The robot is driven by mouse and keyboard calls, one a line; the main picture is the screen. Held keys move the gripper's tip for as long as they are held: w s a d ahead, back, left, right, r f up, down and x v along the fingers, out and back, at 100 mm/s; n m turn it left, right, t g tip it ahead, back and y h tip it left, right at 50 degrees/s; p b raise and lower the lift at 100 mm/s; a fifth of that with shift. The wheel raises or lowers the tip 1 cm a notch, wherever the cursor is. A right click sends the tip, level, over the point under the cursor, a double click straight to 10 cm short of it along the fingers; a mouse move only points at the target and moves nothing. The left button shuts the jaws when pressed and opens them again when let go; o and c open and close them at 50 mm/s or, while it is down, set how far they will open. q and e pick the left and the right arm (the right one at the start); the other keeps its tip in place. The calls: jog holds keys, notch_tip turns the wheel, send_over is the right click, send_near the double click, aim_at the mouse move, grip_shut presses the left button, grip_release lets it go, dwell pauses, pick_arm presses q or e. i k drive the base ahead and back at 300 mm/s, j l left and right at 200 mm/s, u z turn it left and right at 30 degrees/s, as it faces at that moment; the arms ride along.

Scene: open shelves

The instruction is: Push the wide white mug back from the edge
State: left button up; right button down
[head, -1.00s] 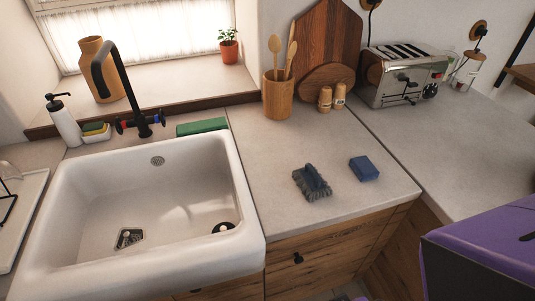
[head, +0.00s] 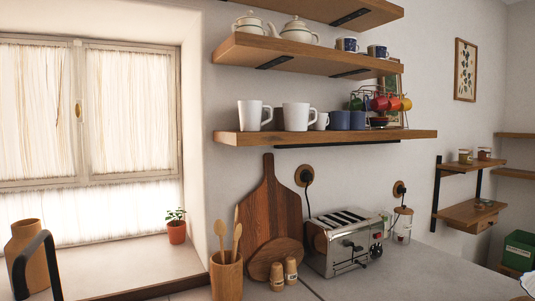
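Two large white mugs stand upright on the lower wooden shelf (head: 300,138) in the head view. The left white mug (head: 249,116) is near the shelf's left end. The right white mug (head: 296,117) looks slightly wider and has its handle to the right. A smaller white cup (head: 321,122) is partly hidden beside it. I cannot tell for certain which is the wide one, or how far each stands from the front edge. Neither of my grippers is in view.
Blue mugs (head: 339,121) and a rack of coloured cups (head: 380,103) stand farther right on this shelf. An upper shelf (head: 300,58) holds a teapot (head: 293,31). Below are a cutting board (head: 270,205), utensil pot (head: 226,278) and toaster (head: 343,240).

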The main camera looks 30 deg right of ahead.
aim_at(295, 115)
jog(key=z, duration=0.35)
jog(key=k+l+z, duration=0.1)
jog(key=z, duration=0.25)
jog(key=k+z, duration=0.1)
jog(key=z, duration=0.25)
